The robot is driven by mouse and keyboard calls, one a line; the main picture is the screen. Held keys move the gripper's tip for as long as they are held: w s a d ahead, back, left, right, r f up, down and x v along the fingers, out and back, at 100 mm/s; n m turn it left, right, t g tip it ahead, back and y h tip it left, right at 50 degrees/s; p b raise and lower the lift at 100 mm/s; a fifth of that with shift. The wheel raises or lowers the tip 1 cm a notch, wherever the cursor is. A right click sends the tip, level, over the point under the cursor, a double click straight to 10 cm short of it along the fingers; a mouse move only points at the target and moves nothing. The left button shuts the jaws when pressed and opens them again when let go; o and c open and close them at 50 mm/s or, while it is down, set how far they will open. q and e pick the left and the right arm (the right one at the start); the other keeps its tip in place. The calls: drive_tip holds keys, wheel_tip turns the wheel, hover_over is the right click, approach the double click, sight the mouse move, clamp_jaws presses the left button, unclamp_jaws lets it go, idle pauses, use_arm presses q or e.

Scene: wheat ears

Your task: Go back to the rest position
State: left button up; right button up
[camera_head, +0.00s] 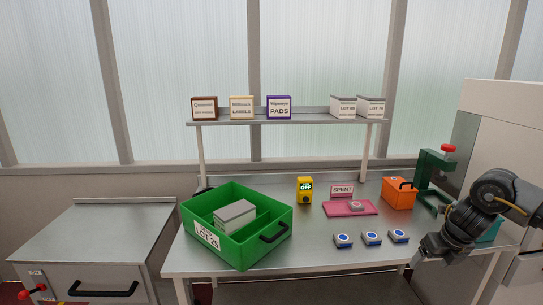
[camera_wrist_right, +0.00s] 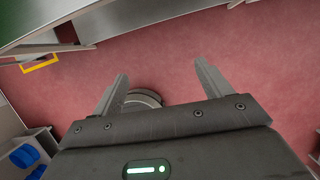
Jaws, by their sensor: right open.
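My right gripper (camera_head: 418,262) hangs at the front right edge of the steel table (camera_head: 330,255), with its arm coming in from the right. In the right wrist view the two fingers of this gripper (camera_wrist_right: 160,82) are spread apart with nothing between them, over a red floor (camera_wrist_right: 190,58). My left gripper is not in view.
A green LOT 25 crate (camera_head: 285,222) holds a grey box (camera_head: 234,215). Several blue-topped pieces (camera_head: 371,238) lie near my right gripper. A pink tray (camera_head: 335,209), an orange bin (camera_head: 398,196) and a green press (camera_head: 430,170) stand behind. A shelf (camera_head: 325,121) runs above.

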drive_tip(key=w+a+f+m+t+y, duration=0.1)
drive_tip(key=w+a+f+m+y, duration=0.45)
drive_tip(key=a+f, duration=1.1)
drive_tip(key=s+a+f+m+t, duration=0.1)
drive_tip(key=a+f+m, duration=0.3)
drive_tip(key=f, duration=0.5)
drive_tip(key=a+f+m, duration=0.1)
drive_tip(key=f+m, duration=0.4)
drive_tip(key=f, duration=0.3)
drive_tip(key=s+f+m+h, duration=0.3)
drive_tip(key=s+f+m, duration=0.9)
drive_tip(key=s+f, duration=1.05)
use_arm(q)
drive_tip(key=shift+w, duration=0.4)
use_arm(e)
drive_tip(key=s+f+m+g+h, duration=0.1)
drive_tip(key=s+f+m+g, duration=0.1)
drive_tip(key=s, duration=1.3)
drive_tip(key=s+d+f+m+g+h, duration=0.1)
drive_tip(key=s+f+m, duration=0.3)
drive_tip(key=s, duration=1.2)
wheel_tip(320, 180, down, 2)
drive_tip(key=shift+s+f+g+h, duration=0.15)
drive_tip(key=shift+g+h, duration=0.3)
drive_tip(key=shift+g, duration=0.35)
